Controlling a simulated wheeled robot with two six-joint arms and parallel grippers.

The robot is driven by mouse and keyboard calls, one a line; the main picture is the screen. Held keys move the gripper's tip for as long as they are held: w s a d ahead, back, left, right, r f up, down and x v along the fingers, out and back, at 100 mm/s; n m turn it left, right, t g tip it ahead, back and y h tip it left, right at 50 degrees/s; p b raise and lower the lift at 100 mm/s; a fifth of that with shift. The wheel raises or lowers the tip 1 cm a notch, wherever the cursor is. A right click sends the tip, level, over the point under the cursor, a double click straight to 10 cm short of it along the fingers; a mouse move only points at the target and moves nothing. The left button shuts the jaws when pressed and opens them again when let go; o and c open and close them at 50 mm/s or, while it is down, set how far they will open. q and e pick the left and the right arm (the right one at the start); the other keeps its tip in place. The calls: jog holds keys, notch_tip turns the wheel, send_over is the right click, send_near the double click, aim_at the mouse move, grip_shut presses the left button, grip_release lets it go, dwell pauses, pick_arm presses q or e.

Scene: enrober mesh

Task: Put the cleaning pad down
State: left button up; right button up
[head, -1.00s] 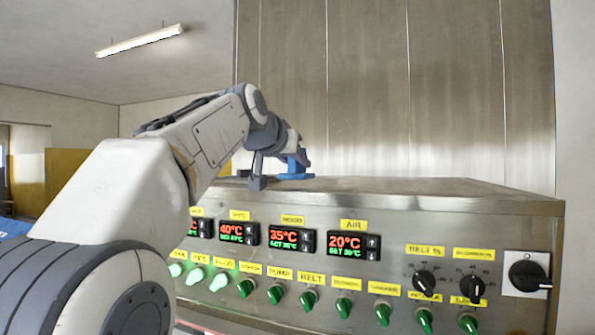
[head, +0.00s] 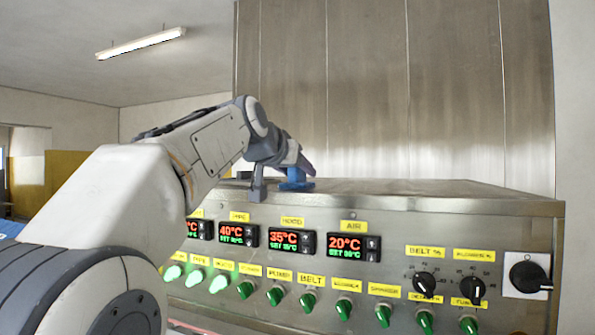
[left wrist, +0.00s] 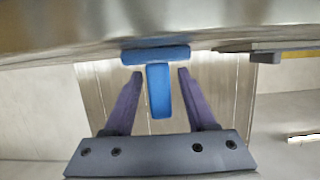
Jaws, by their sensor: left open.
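The blue cleaning pad (head: 296,185) is at the steel cabinet's top (head: 400,189), near its front edge in the head view. In the left wrist view the pad (left wrist: 155,54) shows as a flat bar lying against the metal surface, with its blue handle (left wrist: 160,92) standing off it. My left gripper (left wrist: 159,74) is open, with one purple finger on each side of the handle and a visible gap on both sides. In the head view my left gripper (head: 303,167) is at the pad, with its fingers partly hidden. My right gripper is not in view.
The cabinet's front panel carries temperature displays (head: 353,247), a row of green knobs (head: 307,301) and black dials (head: 424,285). A large black switch (head: 528,276) sits at the right. The cabinet top right of the pad is clear. A tall steel wall (head: 400,90) stands behind.

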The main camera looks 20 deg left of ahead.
pick_arm(q)
jog(key=shift+s+r, duration=0.15)
jog(key=shift+s, duration=0.15)
jog(key=b+v, duration=0.3)
jog(key=v, duration=0.8)
jog(key=shift+s+b, duration=0.2)
jog(key=shift+b, duration=0.15)
